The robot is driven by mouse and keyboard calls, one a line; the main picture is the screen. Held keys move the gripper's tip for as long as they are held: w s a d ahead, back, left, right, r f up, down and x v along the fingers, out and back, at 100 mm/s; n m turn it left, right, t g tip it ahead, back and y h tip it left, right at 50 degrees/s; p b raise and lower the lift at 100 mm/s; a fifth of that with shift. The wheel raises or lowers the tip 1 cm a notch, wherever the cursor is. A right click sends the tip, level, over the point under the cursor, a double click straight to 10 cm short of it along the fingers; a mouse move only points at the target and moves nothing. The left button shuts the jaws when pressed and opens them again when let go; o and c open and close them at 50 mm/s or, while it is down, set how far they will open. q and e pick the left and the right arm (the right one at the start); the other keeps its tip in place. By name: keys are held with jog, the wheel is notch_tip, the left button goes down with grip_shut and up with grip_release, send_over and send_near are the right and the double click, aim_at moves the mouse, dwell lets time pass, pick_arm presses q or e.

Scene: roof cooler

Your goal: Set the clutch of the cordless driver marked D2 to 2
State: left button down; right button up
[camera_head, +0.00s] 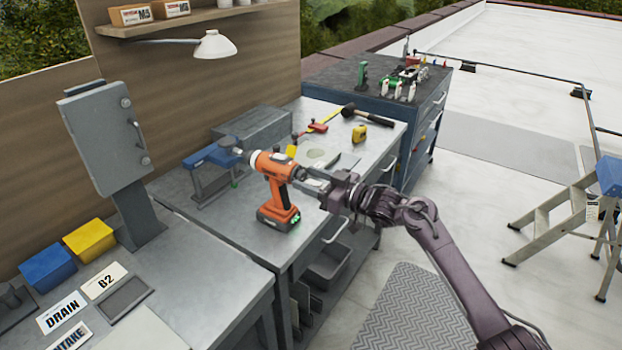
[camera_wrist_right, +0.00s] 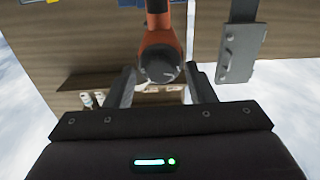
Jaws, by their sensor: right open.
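The orange cordless driver (camera_head: 272,166) stands upright on the grey workbench, on its dark battery base with small green lights. I cannot read a D2 mark or a clutch number on it. My right gripper (camera_head: 308,181) is at the driver's right end, level with its body. In the right wrist view, the gripper (camera_wrist_right: 162,88) is open. The driver's orange body (camera_wrist_right: 160,40) shows between and beyond the fingers, with its round dark grey end facing the camera. Nothing is clearly gripped. My left gripper is out of view.
A blue clamp-like fixture (camera_head: 212,156) stands left of the driver. A hammer (camera_head: 353,113) and a yellow tape measure (camera_head: 359,133) lie behind it. A grey box on a post (camera_head: 107,135) stands at left. The floor at right has a step ladder (camera_head: 548,216).

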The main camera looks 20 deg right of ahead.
jog(key=c, duration=1)
jog(key=shift+o, duration=0.2)
jog(key=m+p, duration=0.1)
jog(key=p, duration=0.1)
jog(key=m+p, duration=0.2)
jog(key=shift+r+m, duration=0.2)
jog(key=shift+m, duration=0.1)
jog(key=m+p, duration=0.2)
jog(key=m, duration=0.1)
jog(key=shift+f, duration=0.1)
jog(key=shift+f+m+p, duration=0.1)
jog(key=shift+m+p, duration=0.55)
jog(key=shift+m, duration=0.15)
jog(key=o, duration=1)
jog(key=shift+c, duration=0.2)
